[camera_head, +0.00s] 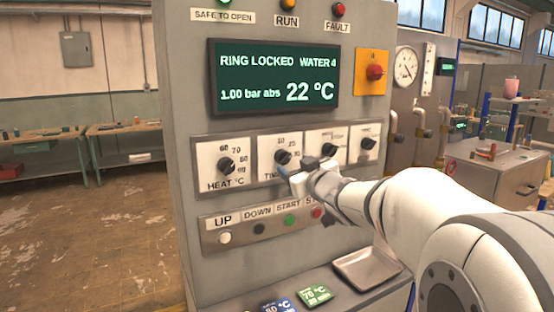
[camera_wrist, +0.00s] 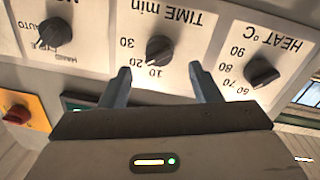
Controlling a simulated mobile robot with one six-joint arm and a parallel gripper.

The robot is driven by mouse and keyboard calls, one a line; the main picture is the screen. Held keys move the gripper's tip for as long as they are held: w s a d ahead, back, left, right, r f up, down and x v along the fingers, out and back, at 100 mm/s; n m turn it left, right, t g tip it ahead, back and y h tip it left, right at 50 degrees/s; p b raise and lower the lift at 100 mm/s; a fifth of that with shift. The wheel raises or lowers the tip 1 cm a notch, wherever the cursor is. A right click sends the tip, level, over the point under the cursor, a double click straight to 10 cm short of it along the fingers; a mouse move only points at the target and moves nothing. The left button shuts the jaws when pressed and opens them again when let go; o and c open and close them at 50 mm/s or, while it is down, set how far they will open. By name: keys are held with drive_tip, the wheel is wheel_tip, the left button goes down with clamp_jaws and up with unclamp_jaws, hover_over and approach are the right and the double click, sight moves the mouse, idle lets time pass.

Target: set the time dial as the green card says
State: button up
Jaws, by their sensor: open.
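The time dial (camera_head: 283,157) is a black knob on a white plate, second from left in the head view. In the wrist view the time dial (camera_wrist: 158,50) appears upside down, with marks 10, 20 and 30; its ridge slants toward the 10–20 side, exact setting unclear. My gripper (camera_wrist: 158,72) is open and empty, its fingers spread on either side of the dial and apart from it. In the head view my gripper (camera_head: 290,177) is just below the dial, partly covering its label. The green card (camera_head: 314,295) lies on the lower ledge, reading 70 °C and apparently 20 min.
The heat dial (camera_head: 226,166) is left of the time dial; two more dials (camera_head: 328,150) (camera_head: 368,143) are to its right. A button row (camera_head: 258,229) runs below. A blue card (camera_head: 278,307) and a metal tray (camera_head: 367,268) flank the green card. The screen (camera_head: 275,78) reads RING LOCKED.

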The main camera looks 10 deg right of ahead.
sight(286, 160)
drive_tip(key=x, duration=0.5)
drive_tip(key=c, duration=1)
drive_tip(key=shift+o, duration=0.2)
drive_tip(key=shift+f+n, duration=0.2)
drive_tip(key=shift+n, duration=0.1)
drive_tip(key=shift+r, duration=0.1)
drive_tip(key=o, duration=1)
drive_tip(key=shift+c, duration=0.2)
drive_tip(key=shift+s, duration=0.1)
